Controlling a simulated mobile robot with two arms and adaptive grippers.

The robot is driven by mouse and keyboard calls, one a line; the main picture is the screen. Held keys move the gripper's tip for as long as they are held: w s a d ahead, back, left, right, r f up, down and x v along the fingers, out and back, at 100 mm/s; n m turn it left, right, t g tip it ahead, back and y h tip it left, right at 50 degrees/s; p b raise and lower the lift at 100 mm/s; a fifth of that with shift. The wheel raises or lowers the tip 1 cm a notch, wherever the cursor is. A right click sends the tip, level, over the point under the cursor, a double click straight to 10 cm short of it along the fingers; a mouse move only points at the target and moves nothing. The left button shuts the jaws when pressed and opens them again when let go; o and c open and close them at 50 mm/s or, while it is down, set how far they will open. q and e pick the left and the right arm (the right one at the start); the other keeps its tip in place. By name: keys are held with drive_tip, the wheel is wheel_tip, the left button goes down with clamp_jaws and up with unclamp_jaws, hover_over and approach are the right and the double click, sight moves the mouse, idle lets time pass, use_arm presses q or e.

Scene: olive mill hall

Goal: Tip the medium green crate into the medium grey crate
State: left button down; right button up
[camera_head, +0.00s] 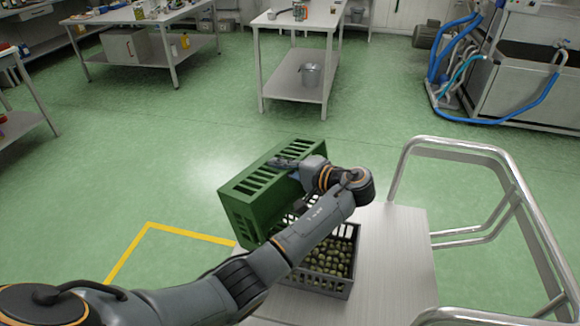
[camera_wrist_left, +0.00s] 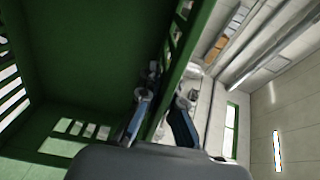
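The green crate (camera_head: 243,214) is in the air, steeply tilted, above the back left of the grey crate. My left gripper (camera_head: 285,164) is shut on the upper right wall of the green crate. In the left wrist view its fingers (camera_wrist_left: 158,112) lie on both sides of the slotted wall, and the visible inside of the green crate (camera_wrist_left: 80,65) looks bare. The grey crate (camera_head: 312,283) stands upright on a light table and holds many green olives (camera_head: 338,258). My left arm hides part of the grey crate. My right gripper is not in view.
The light table (camera_head: 395,265) has bare room right of the grey crate. Metal rails (camera_head: 480,150) stand to its right. A yellow floor line (camera_head: 185,232) lies to the left. A steel table (camera_head: 300,22) with a bucket (camera_head: 310,75) stands farther back.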

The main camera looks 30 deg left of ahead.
sight(259, 160)
use_arm(q)
drive_tip(key=a+h, duration=0.2)
drive_tip(key=a, duration=0.2)
drive_tip(key=shift+w+a+r+g+h+p, duration=0.15)
drive_tip(key=shift+w+g+h+p, duration=0.15)
drive_tip(key=shift+w+h, duration=0.1)
drive_tip(key=a, duration=0.1)
drive_tip(key=f+h+b, duration=0.1)
drive_tip(key=a+h, duration=0.1)
drive_tip(key=shift+w+a+f, duration=0.15)
drive_tip(key=shift+w+a, duration=0.15)
drive_tip(key=shift+a, duration=0.05)
drive_tip(key=a+f+g+h+p, duration=0.2)
drive_tip(key=a+f+h, duration=0.2)
drive_tip(key=f+h, duration=0.75)
drive_tip(key=r+p, duration=0.1)
drive_tip(key=r+y+p, duration=0.1)
drive_tip(key=p, duration=0.1)
drive_tip(key=r+p, duration=0.1)
drive_tip(key=p, duration=0.1)
drive_tip(key=shift+w+r+y, duration=0.25)
drive_tip(key=shift+w+r, duration=0.1)
